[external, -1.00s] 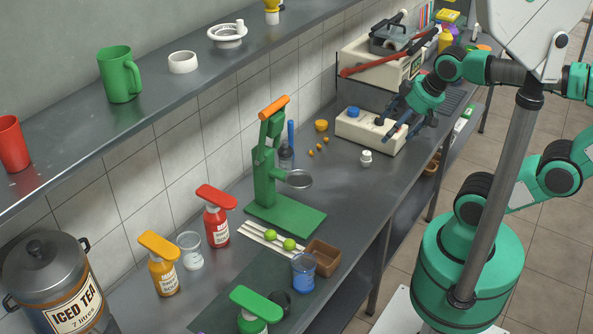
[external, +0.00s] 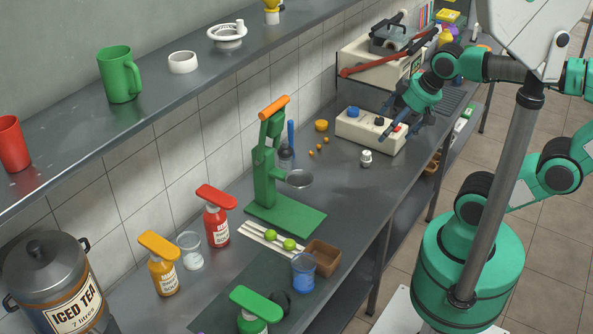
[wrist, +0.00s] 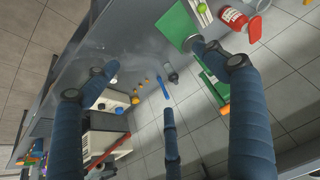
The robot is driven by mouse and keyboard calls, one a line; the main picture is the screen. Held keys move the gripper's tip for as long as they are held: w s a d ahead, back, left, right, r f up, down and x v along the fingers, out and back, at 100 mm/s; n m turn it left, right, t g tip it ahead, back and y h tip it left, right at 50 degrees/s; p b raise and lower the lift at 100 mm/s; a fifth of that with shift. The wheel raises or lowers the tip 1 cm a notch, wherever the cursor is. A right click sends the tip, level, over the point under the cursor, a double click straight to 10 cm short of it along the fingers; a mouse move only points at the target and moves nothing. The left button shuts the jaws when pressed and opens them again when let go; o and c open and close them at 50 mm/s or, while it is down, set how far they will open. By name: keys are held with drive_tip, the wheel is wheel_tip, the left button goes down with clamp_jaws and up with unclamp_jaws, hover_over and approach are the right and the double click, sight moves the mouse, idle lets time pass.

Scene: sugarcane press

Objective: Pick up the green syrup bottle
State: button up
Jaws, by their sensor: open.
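The green syrup bottle (external: 252,322) stands at the bottom of the external view, at the near end of the counter. Its green pump top (external: 256,303) shows, and its lower part is cut off by the frame edge. I cannot make it out in the wrist view. My gripper (external: 392,130) is far from it, over the white box with a blue knob, towards the far end of the counter. In the wrist view my gripper (wrist: 155,75) has its dark blue fingers spread wide, with nothing between them.
A green press (external: 268,175) with an orange handle stands between my gripper and the bottle. A blue cup (external: 303,275), brown box (external: 322,257), orange bottle (external: 163,275) and red bottle (external: 217,226) stand nearer the bottle. A shelf (external: 160,80) runs above the counter's back.

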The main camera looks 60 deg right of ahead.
drive_tip(key=w+a+r+g+p, duration=0.1)
drive_tip(key=w+a+p, duration=0.1)
drive_tip(key=w+a, duration=0.45)
drive_tip(key=w+a+r+g+y+p, duration=0.15)
drive_tip(key=w+a, duration=0.25)
drive_tip(key=a, duration=0.6)
drive_tip(key=w+a+g+p, duration=0.1)
drive_tip(key=w+a+p, duration=0.2)
drive_tip(key=w+a, duration=0.35)
drive_tip(key=s+a+f+p, duration=0.1)
drive_tip(key=a+f, duration=0.3)
drive_tip(key=a, duration=0.7)
drive_tip(key=s+a+f+g+h+p, duration=0.1)
drive_tip(key=a+f, duration=0.4)
drive_tip(key=a, duration=0.6)
drive_tip(key=s+a+f+g+p, duration=0.1)
drive_tip(key=s+a+f+p, duration=0.2)
drive_tip(key=a, duration=0.8)
drive_tip(key=shift+s+f, duration=0.95)
drive_tip(key=shift+s, duration=0.15)
drive_tip(key=shift+f+h, duration=0.15)
drive_tip(key=shift+h, duration=0.1)
drive_tip(key=shift+f, duration=4.15)
drive_tip(key=shift+f, duration=0.1)
